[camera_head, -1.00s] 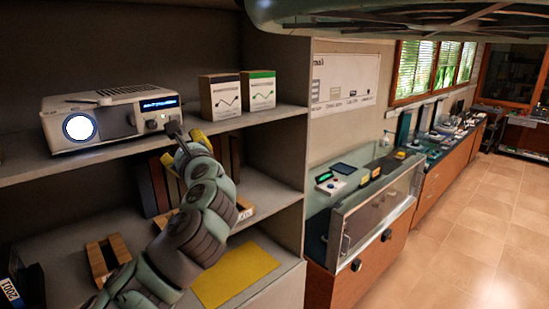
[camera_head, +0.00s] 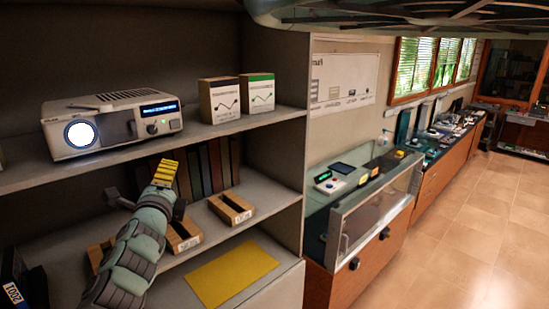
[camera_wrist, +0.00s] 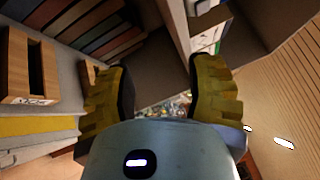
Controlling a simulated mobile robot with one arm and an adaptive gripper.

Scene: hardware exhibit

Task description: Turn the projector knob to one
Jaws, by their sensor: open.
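The white projector (camera_head: 112,122) stands on the upper shelf, its round lens lit at the left and a blue display lit at the upper right of its front. A small round knob (camera_head: 152,128) sits below the display; its setting is too small to read. My gripper (camera_head: 165,172) is below the projector's front, apart from the knob, with a yellow finger pointing up. In the wrist view my gripper (camera_wrist: 160,92) shows two yellow ribbed fingers spread wide with nothing between them. The projector is not recognisable in the wrist view.
Two small boxes (camera_head: 220,100) stand right of the projector on the upper shelf (camera_head: 250,120). Books (camera_head: 205,168), wooden trays (camera_head: 232,207) and a yellow sheet (camera_head: 232,274) are below, near my arm. A glass display case (camera_head: 372,205) stands right; the floor there is clear.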

